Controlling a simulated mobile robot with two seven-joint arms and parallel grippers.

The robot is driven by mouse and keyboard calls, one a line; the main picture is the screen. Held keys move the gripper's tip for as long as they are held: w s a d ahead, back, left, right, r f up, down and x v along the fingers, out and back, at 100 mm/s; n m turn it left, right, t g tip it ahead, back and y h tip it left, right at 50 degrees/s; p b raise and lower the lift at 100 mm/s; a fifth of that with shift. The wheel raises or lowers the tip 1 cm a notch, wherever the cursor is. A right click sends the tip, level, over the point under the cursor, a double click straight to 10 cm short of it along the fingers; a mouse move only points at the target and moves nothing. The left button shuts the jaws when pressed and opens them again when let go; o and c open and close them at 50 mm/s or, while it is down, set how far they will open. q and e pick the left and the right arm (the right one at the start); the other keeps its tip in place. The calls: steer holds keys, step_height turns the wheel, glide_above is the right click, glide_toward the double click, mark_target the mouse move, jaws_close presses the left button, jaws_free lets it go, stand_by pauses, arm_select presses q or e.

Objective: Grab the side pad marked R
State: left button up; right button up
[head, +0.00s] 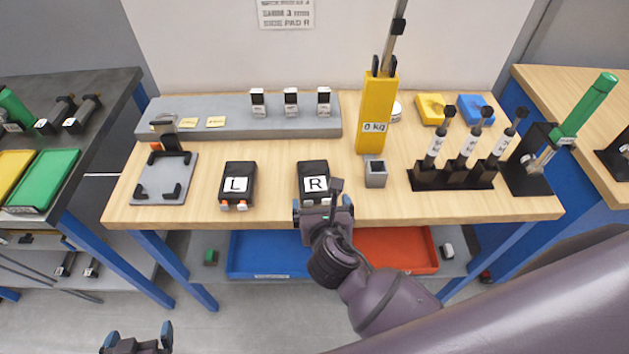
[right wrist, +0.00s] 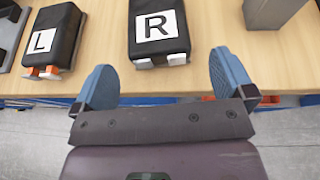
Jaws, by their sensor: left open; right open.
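The side pad marked R (head: 314,177) is a black block with a white label, lying on the wooden table near its front edge. In the right wrist view the R pad (right wrist: 158,32) lies ahead of my right gripper (right wrist: 165,80), with two white tabs facing it. My right gripper (head: 323,205) is open and empty at the table's front edge, its blue fingers apart and short of the pad. A similar pad marked L (head: 237,181) with orange and white tabs lies to the left. My left gripper (head: 137,340) is open and empty, low at the bottom left, away from the table.
A grey square holder (head: 376,174) stands right of the R pad, with a yellow box (head: 376,120) behind it. A black rack (head: 450,178) of syringe-like tools stands further right. A grey plate fixture (head: 164,180) is at left. Blue and red bins (head: 408,248) sit below the tabletop.

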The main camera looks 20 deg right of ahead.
mark_target(316, 190)
steer(key=shift+x, duration=3.35)
steer(key=shift+a, duration=0.15)
steer(key=c, duration=0.9)
